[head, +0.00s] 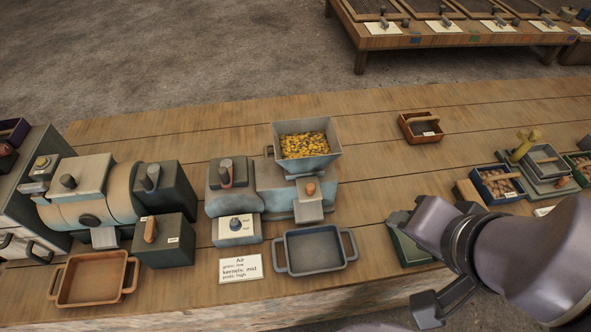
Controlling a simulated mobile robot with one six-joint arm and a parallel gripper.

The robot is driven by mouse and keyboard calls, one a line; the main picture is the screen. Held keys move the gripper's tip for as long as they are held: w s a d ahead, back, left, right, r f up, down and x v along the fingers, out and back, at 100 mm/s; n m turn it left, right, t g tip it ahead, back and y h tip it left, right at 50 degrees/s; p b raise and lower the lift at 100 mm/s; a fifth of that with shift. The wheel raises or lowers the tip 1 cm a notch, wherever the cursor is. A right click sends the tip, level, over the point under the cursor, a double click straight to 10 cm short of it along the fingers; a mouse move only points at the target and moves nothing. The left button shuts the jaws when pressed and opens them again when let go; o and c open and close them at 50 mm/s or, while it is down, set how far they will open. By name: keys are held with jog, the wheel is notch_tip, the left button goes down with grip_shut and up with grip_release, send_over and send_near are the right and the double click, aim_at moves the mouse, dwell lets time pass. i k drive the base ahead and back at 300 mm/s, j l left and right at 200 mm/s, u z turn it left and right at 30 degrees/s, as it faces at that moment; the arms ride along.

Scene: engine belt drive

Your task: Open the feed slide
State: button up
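A grey machine (265,195) in the middle of the bench carries a square hopper (310,165) filled with yellow kernels. Below the hopper's front is a small grey plate with a brown knob (310,188); it looks like the feed slide, but I see no label on it. I cannot tell how far it is drawn out. A lever with a reddish handle (226,175) stands on the machine's left part. My gripper (413,265) is at the right, well apart from the machine, with its two fingers spread and nothing seen between them.
A grey two-handled tray (315,260) stands in front of the machine. A dial box (237,228), an orange tray (93,291) and a drum machine (105,200) are to the left. A green box is partly behind my gripper.

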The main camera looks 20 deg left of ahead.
aim_at(308, 190)
jog(key=j+u, duration=0.15)
jog(key=u, duration=0.65)
jog(key=i, duration=0.05)
